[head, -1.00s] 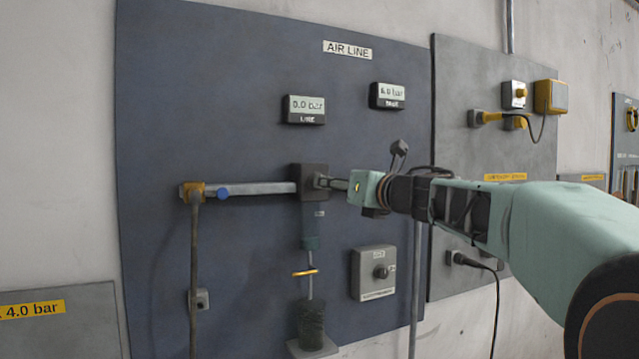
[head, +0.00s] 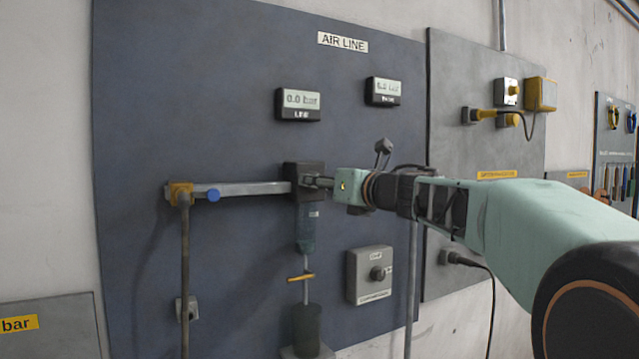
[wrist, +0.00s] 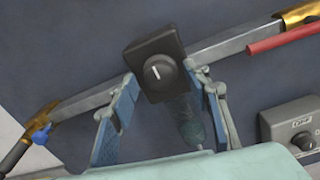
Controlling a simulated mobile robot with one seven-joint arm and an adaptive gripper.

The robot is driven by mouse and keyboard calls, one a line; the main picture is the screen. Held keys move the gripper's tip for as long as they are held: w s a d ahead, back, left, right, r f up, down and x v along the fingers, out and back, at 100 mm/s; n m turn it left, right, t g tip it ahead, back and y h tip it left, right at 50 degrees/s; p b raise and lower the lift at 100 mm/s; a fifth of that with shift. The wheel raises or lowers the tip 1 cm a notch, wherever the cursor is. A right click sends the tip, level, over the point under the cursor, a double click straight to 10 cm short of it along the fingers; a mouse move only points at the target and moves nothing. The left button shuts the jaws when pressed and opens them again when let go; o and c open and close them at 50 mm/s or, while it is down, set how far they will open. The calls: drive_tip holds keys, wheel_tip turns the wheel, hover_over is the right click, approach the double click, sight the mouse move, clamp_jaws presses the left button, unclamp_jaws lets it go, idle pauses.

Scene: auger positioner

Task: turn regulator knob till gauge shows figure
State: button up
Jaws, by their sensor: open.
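The regulator is a dark square block (head: 304,180) on the blue AIR LINE panel, with a teal bowl (head: 309,228) under it. Its round black knob (wrist: 159,73) with a white mark shows in the wrist view; the mark points up and slightly left. The knob is hidden in the head view. The LINE gauge (head: 298,105) reads 0.0 bar; the second gauge (head: 383,92) beside it seems to read 6.0 bar, but is blurred. My gripper (wrist: 163,100) is open, its fingers on either side of the knob. I cannot tell whether they touch it.
A horizontal pipe with a blue valve handle (head: 213,195) runs left from the regulator. A yellow lever (head: 301,277) sits below the bowl. A grey box with a knob (head: 370,275) is at lower right. A partly cut yellow label (head: 18,323) reads "bar".

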drive_tip(key=shift+c, duration=0.6)
drive_tip(key=c, duration=1)
drive_tip(key=shift+c, duration=0.2)
drive_tip(key=shift+m, duration=0.3)
drive_tip(key=shift+s+m+t+h+p, duration=0.1)
drive_tip(key=shift+m+t+h+p, duration=0.15)
drive_tip(key=shift+m+p, duration=5.5)
drive_tip(key=shift+m+t+h+p, duration=0.2)
drive_tip(key=shift+m+p, duration=2.1)
drive_tip(key=shift+m, duration=6.85)
drive_tip(key=shift+a, duration=0.1)
